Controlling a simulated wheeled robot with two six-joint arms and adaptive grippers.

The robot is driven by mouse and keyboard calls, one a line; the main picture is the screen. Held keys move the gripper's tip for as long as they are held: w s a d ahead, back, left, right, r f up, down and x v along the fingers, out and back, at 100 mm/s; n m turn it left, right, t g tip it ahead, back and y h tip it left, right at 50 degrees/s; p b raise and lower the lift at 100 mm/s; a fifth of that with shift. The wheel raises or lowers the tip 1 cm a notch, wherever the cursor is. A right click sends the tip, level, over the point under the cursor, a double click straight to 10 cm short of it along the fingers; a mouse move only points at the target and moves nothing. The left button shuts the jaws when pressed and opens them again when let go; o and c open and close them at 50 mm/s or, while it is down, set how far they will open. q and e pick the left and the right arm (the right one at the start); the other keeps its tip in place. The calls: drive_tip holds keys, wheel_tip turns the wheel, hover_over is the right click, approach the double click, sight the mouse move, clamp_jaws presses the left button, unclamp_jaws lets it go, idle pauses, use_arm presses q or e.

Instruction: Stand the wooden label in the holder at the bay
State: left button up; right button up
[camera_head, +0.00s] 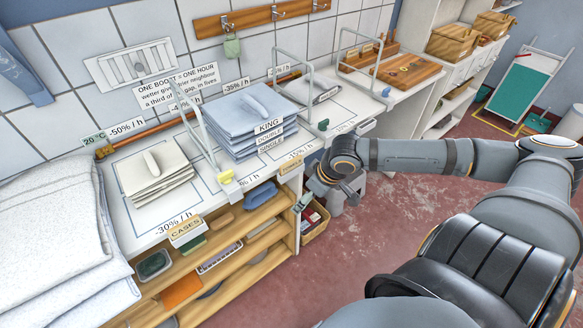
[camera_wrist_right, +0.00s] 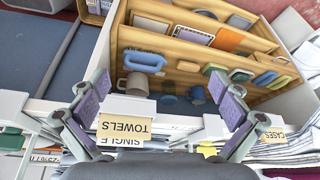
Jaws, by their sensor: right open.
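The wooden label (camera_wrist_right: 124,127), marked TOWELS, shows upside down in the right wrist view at the bench's front edge, in front of a SINGLE tag. A small tan label (camera_head: 290,164) shows in the head view at the front edge, below the blue stack; its text is too small to read. My right gripper (camera_head: 328,192) hangs in front of the bench edge. In the right wrist view the right gripper (camera_wrist_right: 160,90) has its fingers wide apart and nothing between the tips, the wooden label lying nearer the left finger. My left gripper is out of view.
The CASES label (camera_head: 186,229) stands at the front of the bay with cream cloths (camera_head: 155,172). A blue folded stack (camera_head: 247,115) has KING, DOUBLE and SINGLE tags. Wire dividers (camera_head: 195,125) rise between bays. Wooden shelves (camera_head: 240,255) lie below. The red floor (camera_head: 385,215) is open.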

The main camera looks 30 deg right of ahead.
sight(292, 161)
drive_tip(key=w+d+r+m+h, duration=0.1)
drive_tip(key=w+r+m, duration=0.15)
drive_tip(key=r, duration=0.35)
drive_tip(key=w+d+r+m, duration=0.1)
drive_tip(key=w+d+r, duration=0.1)
drive_tip(key=w+r, duration=0.35)
drive_tip(key=x, duration=0.3)
drive_tip(key=shift+s+a+f+b, duration=0.2)
drive_tip(key=shift+f+b, duration=0.1)
drive_tip(key=shift+b, duration=0.1)
drive_tip(key=x, duration=0.5)
drive_tip(key=shift+w+a+f+b, duration=0.2)
drive_tip(key=shift+a+f+b, duration=0.1)
drive_tip(key=shift+a, duration=0.05)
drive_tip(key=shift+s+d+r+t, duration=0.1)
drive_tip(key=shift+s+t, duration=0.05)
drive_tip(key=shift+t, duration=0.15)
drive_tip(key=shift+c, duration=0.8)
drive_tip(key=shift+n, duration=0.25)
drive_tip(key=c, duration=0.8)
drive_tip(key=shift+r, duration=0.1)
